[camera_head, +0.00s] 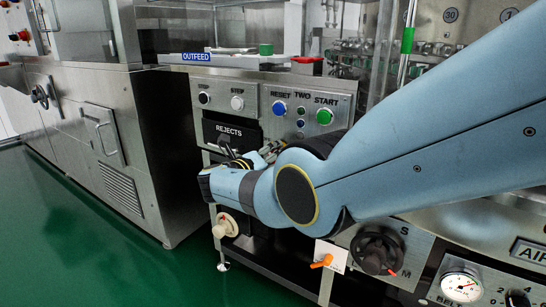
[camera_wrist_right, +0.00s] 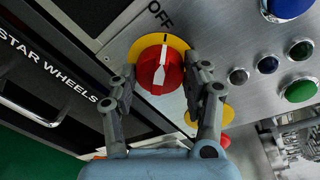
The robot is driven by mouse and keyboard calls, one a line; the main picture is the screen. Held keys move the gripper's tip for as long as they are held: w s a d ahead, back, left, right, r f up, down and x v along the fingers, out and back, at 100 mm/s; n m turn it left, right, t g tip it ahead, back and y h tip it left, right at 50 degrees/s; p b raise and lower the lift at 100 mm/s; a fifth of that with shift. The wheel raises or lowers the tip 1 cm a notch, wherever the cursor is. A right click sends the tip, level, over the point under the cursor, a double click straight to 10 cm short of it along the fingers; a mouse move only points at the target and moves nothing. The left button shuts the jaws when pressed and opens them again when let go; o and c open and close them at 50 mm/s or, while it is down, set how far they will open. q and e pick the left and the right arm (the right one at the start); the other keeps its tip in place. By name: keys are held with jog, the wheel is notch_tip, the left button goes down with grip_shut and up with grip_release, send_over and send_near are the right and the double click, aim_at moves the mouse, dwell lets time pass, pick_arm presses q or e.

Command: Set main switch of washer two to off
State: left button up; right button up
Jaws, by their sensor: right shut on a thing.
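The main switch (camera_wrist_right: 158,70) is a red rotary knob on a yellow round plate, in the upper middle of the right wrist view. Its white marking runs roughly in line with a black mark on the plate, below the lettering OFF. My right gripper (camera_wrist_right: 168,84) is shut on the knob, one finger on each side. In the head view my right arm crosses from the right and hides the switch. The washer two panel (camera_head: 302,110) carries the label TWO between RESET and START. My left gripper is in neither view.
The blue RESET button (camera_head: 279,108) and green START button (camera_head: 324,116) are close by. Small indicator buttons (camera_wrist_right: 268,65) lie right of the fingers. A STAR WHEELS drawer with a handle (camera_wrist_right: 28,108) is at left. Open green floor (camera_head: 70,240) lies in front.

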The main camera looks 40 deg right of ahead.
jog(key=shift+n, duration=0.3)
jog(key=o, duration=1.2)
jog(key=v, duration=1.2)
jog(key=shift+f, duration=0.15)
